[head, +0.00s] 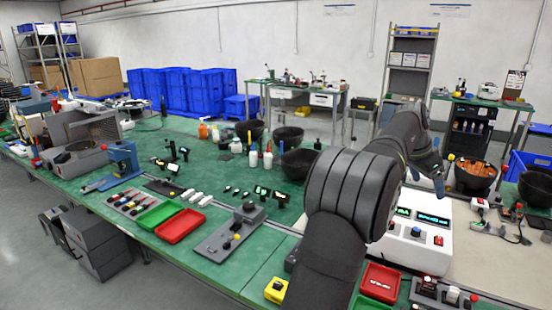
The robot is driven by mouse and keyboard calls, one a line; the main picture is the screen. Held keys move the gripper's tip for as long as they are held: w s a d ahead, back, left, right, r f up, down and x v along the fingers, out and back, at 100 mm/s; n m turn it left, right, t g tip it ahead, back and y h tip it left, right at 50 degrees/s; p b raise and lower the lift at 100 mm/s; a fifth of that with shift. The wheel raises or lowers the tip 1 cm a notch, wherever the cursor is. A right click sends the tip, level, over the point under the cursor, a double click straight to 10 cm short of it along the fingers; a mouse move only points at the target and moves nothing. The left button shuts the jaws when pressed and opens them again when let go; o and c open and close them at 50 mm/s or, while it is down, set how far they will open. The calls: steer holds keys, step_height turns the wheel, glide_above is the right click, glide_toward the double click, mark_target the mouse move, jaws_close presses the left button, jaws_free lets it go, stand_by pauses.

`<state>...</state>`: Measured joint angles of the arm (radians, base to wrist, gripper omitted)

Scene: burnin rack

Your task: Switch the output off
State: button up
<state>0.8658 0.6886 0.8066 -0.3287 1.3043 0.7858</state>
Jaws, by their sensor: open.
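A white bench instrument (405,262) stands on the table right of my arm. It has lit green displays (432,217), a blue knob (415,231) and a red button (438,240) on its sloped face. My arm covers its left part. I cannot tell which control is the output switch or read the displays clearly. My gripper (438,185) is above and behind the instrument's top, apart from the front controls, with its jaws open. It is small and partly hidden by my forearm, and nothing shows held in it.
In front lie a red tray (380,282), a yellow box with a black button (276,290) and a grey switch box (440,294). An orange-filled bowl (472,176) stands behind right.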

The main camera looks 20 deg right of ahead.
steer(key=c, duration=1.1)
steer(key=shift+f, duration=0.25)
steer(key=c, duration=0.3)
steer(key=shift+d+f+n+t, duration=0.1)
steer(key=shift+f+n+t, duration=0.25)
steer(key=shift+n, duration=0.15)
jaws_close()
steer(key=s+d+f+n+t+h, duration=0.2)
steer(key=s+d+f+n+t, duration=0.2)
steer(key=s+f+n+t, duration=0.3)
steer(key=shift+d+f+n, duration=0.35)
steer(key=shift+f+n, duration=0.45)
steer(key=shift+f, duration=0.25)
